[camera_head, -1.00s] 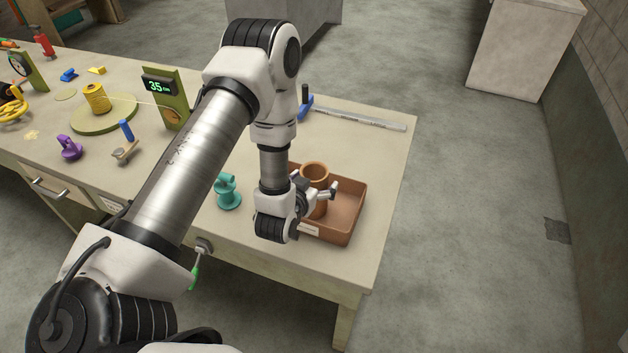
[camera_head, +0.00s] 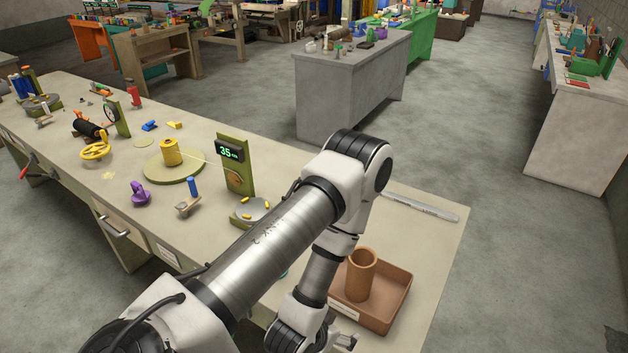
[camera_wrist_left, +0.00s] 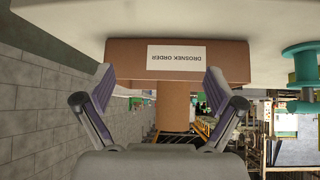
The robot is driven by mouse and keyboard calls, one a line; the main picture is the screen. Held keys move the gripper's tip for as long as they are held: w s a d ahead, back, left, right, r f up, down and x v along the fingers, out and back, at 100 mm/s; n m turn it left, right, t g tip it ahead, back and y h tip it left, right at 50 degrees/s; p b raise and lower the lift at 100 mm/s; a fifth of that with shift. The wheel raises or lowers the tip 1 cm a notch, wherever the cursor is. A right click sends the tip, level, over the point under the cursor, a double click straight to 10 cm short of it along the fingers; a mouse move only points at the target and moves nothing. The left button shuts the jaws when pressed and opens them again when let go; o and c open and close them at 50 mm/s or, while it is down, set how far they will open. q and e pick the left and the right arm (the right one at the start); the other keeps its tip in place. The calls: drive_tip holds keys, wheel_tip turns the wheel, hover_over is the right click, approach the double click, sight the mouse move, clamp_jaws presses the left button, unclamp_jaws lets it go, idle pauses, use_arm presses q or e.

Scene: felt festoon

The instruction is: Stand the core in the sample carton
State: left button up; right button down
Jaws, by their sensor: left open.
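The core (camera_head: 359,275), a brown cardboard tube, stands upright inside the sample carton (camera_head: 396,304), a low open brown tray near the table's end. My left gripper (camera_head: 343,341) is at the carton's front side, apart from the core, open and empty. In the left wrist view, which is upside down, the carton (camera_wrist_left: 121,62) shows its white label reading DROSNEK ORDER. The core (camera_wrist_left: 170,113) shows past the carton's rim, between my spread fingers (camera_wrist_left: 160,97). My right gripper is not in view.
A teal spool (camera_wrist_left: 303,70) stands beside the carton. A clear ruler-like bar (camera_head: 422,207) lies behind it. A green stand with a 35 display (camera_head: 230,152) and a yellow spool (camera_head: 171,151) on a disc are further left. The tabletop right of the carton is clear.

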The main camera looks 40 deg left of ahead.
use_arm(q)
drive_tip(key=s+d+f+m+g+h, duration=0.1)
drive_tip(key=s+d+f+g, duration=0.2)
drive_tip(key=s, duration=0.4)
drive_tip(key=s+d+f+g, duration=0.1)
drive_tip(key=s+f+g, duration=0.2)
drive_tip(key=s+g, duration=0.25)
wheel_tip(320, 180, down, 10)
drive_tip(key=b, duration=1)
drive_tip(key=shift+a+f, duration=0.2)
drive_tip(key=shift+a, duration=0.05)
drive_tip(key=shift+s+r, duration=0.1)
drive_tip(key=shift+s, duration=0.1)
